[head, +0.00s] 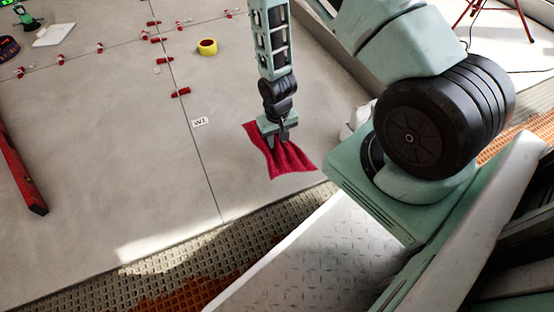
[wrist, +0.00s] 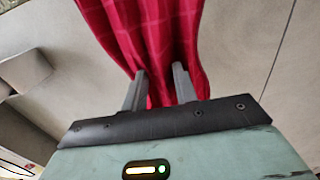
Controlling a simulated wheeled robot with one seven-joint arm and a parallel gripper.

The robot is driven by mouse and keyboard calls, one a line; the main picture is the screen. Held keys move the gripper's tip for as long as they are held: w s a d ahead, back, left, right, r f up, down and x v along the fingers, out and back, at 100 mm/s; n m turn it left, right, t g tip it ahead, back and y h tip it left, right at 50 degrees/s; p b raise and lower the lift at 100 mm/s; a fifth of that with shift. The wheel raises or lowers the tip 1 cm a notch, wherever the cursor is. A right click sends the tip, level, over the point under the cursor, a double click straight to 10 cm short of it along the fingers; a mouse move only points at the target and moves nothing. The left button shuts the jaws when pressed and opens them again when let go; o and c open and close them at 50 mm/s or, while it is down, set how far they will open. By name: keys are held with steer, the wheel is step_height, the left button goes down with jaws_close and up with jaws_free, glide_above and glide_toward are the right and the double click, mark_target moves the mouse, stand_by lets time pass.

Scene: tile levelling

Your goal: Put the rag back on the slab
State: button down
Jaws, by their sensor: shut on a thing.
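The red rag (head: 287,160) hangs or lies spread below my gripper (head: 283,138), over the slab (head: 150,200) near its front right edge. In the wrist view the rag (wrist: 150,35) is bunched between my two fingers (wrist: 160,90), which are shut on it. The rag fans out beyond the fingertips and shows a faint check pattern. I cannot tell whether its lower edge touches the slab. The slab is pale grey, with a dark joint line running to the left of the rag.
A label (head: 199,122) lies left of the rag. A long red level (head: 20,170) lies at far left. A textured strip (head: 180,265) borders the slab's front.

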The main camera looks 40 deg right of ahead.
step_height(320, 180, down, 8)
steer(key=b, duration=0.5)
steer(key=shift+f, duration=0.15)
steer(key=c, duration=1.1)
jaws_free()
